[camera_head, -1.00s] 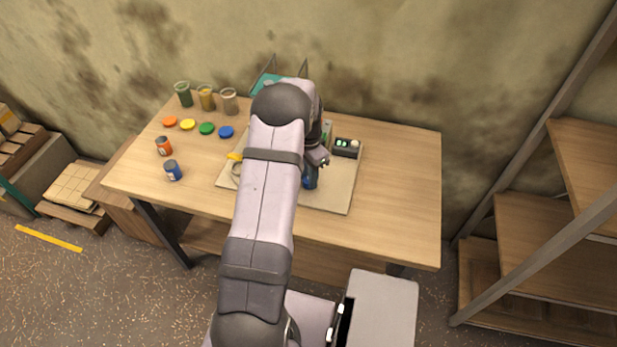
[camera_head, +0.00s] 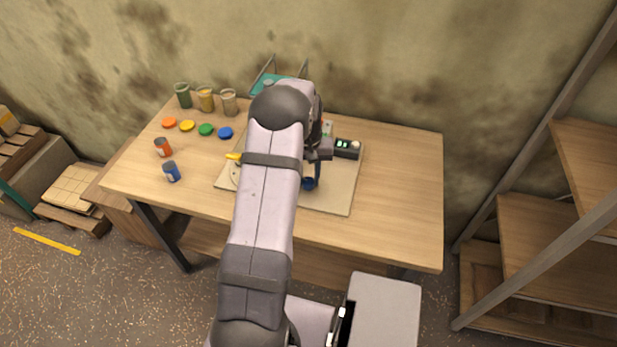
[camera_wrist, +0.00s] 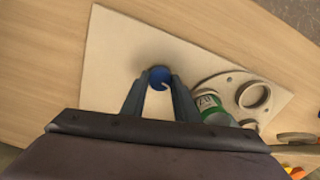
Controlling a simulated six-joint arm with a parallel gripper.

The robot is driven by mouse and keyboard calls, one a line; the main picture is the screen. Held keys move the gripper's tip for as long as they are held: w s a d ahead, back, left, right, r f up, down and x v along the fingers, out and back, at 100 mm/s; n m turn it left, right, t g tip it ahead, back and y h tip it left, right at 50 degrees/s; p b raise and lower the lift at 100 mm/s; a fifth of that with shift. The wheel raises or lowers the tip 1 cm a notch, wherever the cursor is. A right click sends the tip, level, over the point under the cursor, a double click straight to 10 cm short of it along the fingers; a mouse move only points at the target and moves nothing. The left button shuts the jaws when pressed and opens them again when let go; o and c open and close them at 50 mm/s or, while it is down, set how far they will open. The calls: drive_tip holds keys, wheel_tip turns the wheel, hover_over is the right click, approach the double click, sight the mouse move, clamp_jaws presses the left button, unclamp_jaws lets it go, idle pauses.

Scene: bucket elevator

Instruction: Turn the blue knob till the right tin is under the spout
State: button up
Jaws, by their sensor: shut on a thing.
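The blue knob (camera_wrist: 159,76) stands on the pale board (camera_wrist: 115,50) in the wrist view. My gripper (camera_wrist: 157,84) is shut on it, with one finger on each side. A light mark shows on the knob's top. In the head view the knob (camera_head: 309,184) shows below my wrist. My arm covers most of the carrier there, and I cannot make out the spout.
On the table's left are an orange tin (camera_head: 163,148), a blue tin (camera_head: 172,172) and several coloured discs. Jars (camera_head: 206,99) stand behind them. A dark box with a lit display (camera_head: 347,148) is right of my wrist. The table's right side is clear.

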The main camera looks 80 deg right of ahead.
sight(308, 180)
drive_tip(key=shift+r+n, duration=0.1)
drive_tip(key=shift+n, duration=1.1)
drive_tip(key=o, duration=1.1)
drive_tip(key=shift+c, duration=0.2)
drive_tip(key=shift+r+b, duration=1.05)
drive_tip(key=shift+r, duration=2.6)
